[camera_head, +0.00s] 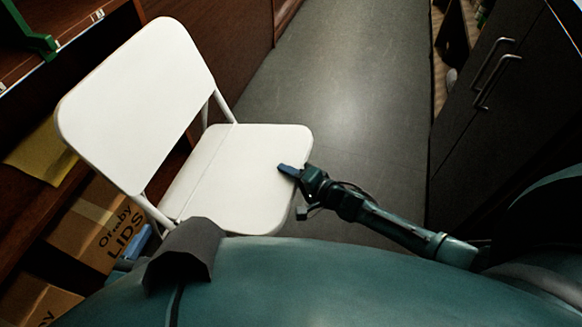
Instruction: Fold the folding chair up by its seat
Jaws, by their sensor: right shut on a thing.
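A white folding chair (150,95) stands unfolded at the left of the head view, its backrest to the upper left. Its white seat (245,175) is down and roughly level. My right gripper (290,172) is at the seat's right edge and shut on it, with a finger over the top of the seat. The chair's legs are mostly hidden by the seat and my own body. My left gripper is not in view.
Cardboard boxes (97,222) sit on wooden shelving at the left, close to the chair. A dark cabinet (505,95) with metal handles stands at the right. The grey floor (345,80) between is clear.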

